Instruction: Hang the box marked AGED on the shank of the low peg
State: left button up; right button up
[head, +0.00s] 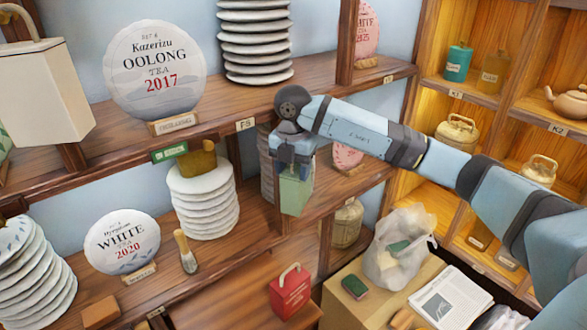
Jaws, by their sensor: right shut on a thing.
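My right gripper (292,158) is shut on a light green box (296,192) and holds it in front of the shelves. The fingers cover the box's top, and I can read no marking on it. A red box with a pale handle (290,290) stands upright on the wooden surface below; its lettering is too small to read. I cannot make out the word AGED on any box. I cannot pick out the low peg in this view. My left gripper is not in view.
A white box with a handle (45,92) is at upper left. Stacked wrapped cakes (203,200) and round display cakes (122,242) fill the shelves. A plastic bag (400,248) and newspaper (450,298) lie at lower right. A brush (186,254) stands near the shelf edge.

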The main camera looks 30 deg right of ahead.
jog(key=o, duration=1.1)
jog(key=shift+o, duration=1)
jog(key=shift+w+a+f, duration=0.1)
notch_tip(320, 180, up, 7)
jog(key=shift+r+p, duration=0.1)
jog(key=shift+p, duration=0.45)
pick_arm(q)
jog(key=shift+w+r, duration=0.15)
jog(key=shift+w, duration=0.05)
pick_arm(e)
jog(key=shift+r, duration=0.15)
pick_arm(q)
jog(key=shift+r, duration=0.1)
